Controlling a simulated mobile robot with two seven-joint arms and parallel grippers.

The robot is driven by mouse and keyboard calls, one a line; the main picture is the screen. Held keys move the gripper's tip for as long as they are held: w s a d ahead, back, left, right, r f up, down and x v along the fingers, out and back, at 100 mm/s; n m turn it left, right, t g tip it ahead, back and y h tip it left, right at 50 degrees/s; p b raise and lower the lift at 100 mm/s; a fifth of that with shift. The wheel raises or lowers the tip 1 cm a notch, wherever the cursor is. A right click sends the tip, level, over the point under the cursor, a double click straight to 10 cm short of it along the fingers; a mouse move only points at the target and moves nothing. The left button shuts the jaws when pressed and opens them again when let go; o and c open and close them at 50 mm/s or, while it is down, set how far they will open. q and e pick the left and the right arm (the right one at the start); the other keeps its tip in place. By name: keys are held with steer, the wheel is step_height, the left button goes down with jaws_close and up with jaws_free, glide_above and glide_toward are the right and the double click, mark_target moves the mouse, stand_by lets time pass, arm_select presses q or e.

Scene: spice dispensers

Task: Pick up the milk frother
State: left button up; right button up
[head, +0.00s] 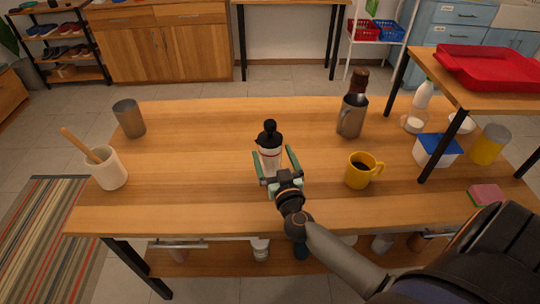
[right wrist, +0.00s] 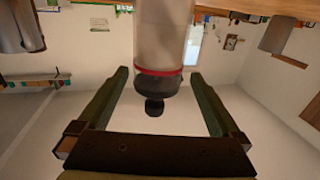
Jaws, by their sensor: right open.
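A pale container with a red band and a black knobbed top, which seems to be the milk frother (head: 270,143), stands upright near the middle of the wooden table. My right gripper (head: 273,153) is open on its near side, with one finger to each side of it. In the right wrist view the frother (right wrist: 163,45) appears upside down between the tips of the open right gripper (right wrist: 158,74). Gaps show on both sides, so the fingers look apart from it. The frother's lower body is partly hidden by the gripper in the head view. My left gripper is not in view.
A yellow mug (head: 358,172) of dark liquid stands right of my gripper. A metal jug (head: 350,120) stands behind it. A grey cup (head: 129,118) and a white crock (head: 109,172) are at left. A raised shelf with a red tray (head: 485,66) is at right. The table's left-centre is clear.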

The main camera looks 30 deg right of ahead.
mark_target(270, 142)
steer(key=b+x, duration=0.1)
steer(key=x, duration=0.3)
steer(key=shift+w+d+r, duration=0.15)
steer(key=shift+w+d, duration=0.1)
steer(key=shift+w, duration=0.05)
steer(key=c, duration=1.5)
steer(key=shift+r, duration=0.2)
